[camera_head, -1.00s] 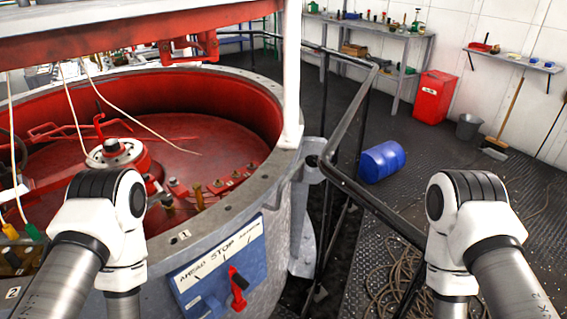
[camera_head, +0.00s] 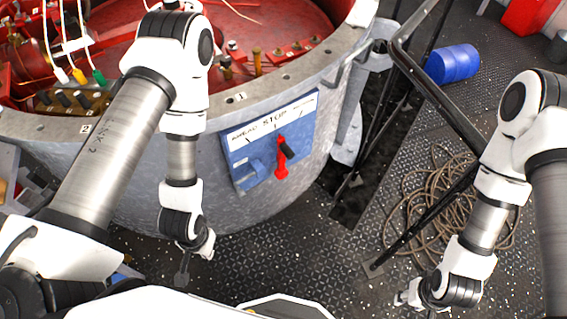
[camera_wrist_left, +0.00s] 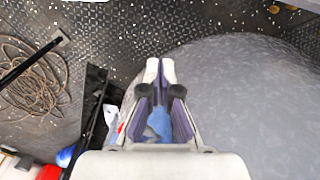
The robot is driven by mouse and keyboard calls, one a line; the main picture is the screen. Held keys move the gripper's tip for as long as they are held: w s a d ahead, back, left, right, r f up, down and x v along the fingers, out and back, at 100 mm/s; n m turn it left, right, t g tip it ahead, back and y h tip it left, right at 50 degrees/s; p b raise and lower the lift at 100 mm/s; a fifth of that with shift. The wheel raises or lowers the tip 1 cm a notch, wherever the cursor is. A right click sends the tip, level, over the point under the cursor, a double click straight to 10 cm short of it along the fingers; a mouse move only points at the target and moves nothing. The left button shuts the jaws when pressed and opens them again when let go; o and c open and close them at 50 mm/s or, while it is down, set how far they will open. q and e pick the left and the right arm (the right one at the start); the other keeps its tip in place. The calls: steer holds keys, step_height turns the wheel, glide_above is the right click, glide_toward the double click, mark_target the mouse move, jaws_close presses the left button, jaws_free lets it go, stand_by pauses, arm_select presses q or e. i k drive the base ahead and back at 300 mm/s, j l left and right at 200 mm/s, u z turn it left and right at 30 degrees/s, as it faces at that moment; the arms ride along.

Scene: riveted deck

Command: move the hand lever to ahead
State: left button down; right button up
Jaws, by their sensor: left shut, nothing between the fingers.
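AHEAD is at the panel's left; the right label is hard to read. My left gripper (camera_head: 183,272) hangs below and left of the panel, apart from the lever. In the left wrist view its fingers (camera_wrist_left: 160,68) are together at the tips and hold nothing. My right gripper (camera_head: 403,298) is low at the right, away from the panel; its jaws are too small to judge.
The round grey drum (camera_head: 130,195) with a red inside fills the upper left. A dark railing (camera_head: 435,90) runs right of it. A coiled rope (camera_head: 425,205) lies on the riveted deck, with a blue barrel (camera_head: 453,63) behind. The deck before the panel is clear.

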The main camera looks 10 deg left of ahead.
mark_target(285, 151)
steer(key=i+l+u, duration=0.15)
steer(key=l+u, duration=0.2)
steer(key=l, duration=0.85)
steer(key=l+u, duration=0.35)
steer(key=l, duration=0.85)
